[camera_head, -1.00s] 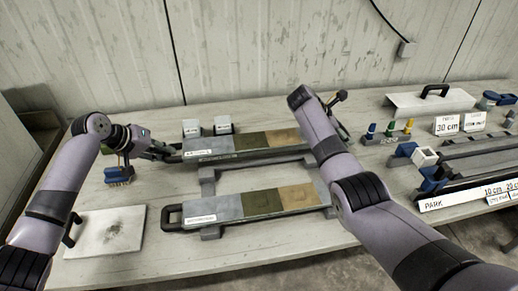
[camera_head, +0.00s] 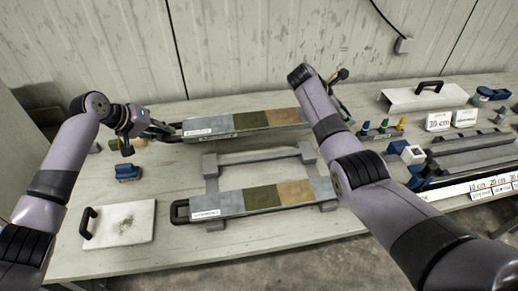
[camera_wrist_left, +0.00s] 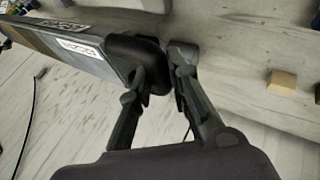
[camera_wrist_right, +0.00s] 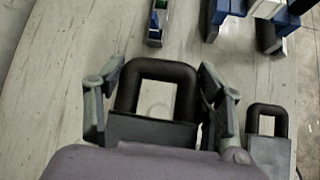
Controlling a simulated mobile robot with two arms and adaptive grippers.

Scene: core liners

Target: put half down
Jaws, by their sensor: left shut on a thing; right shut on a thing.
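One half (camera_head: 245,122), a long tray-like piece with grey, olive and brown sections and a white label, is held up behind the grey rack (camera_head: 250,157). My left gripper (camera_head: 165,132) is shut on its left end handle; the left wrist view shows the fingers around the black handle (camera_wrist_left: 140,58). My right gripper (camera_wrist_right: 160,100) is shut at the black loop handle (camera_wrist_right: 185,93) of the other end; in the head view my right arm hides this end. The other half (camera_head: 255,200) lies on the rack's front, with its black handle (camera_head: 180,211) at left.
A white plate with a black handle (camera_head: 125,222) lies at front left, near a blue brush (camera_head: 128,172). Colored markers (camera_head: 382,127), signs (camera_head: 438,121), a white cover (camera_head: 425,97) and dark rails (camera_head: 470,155) fill the right side.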

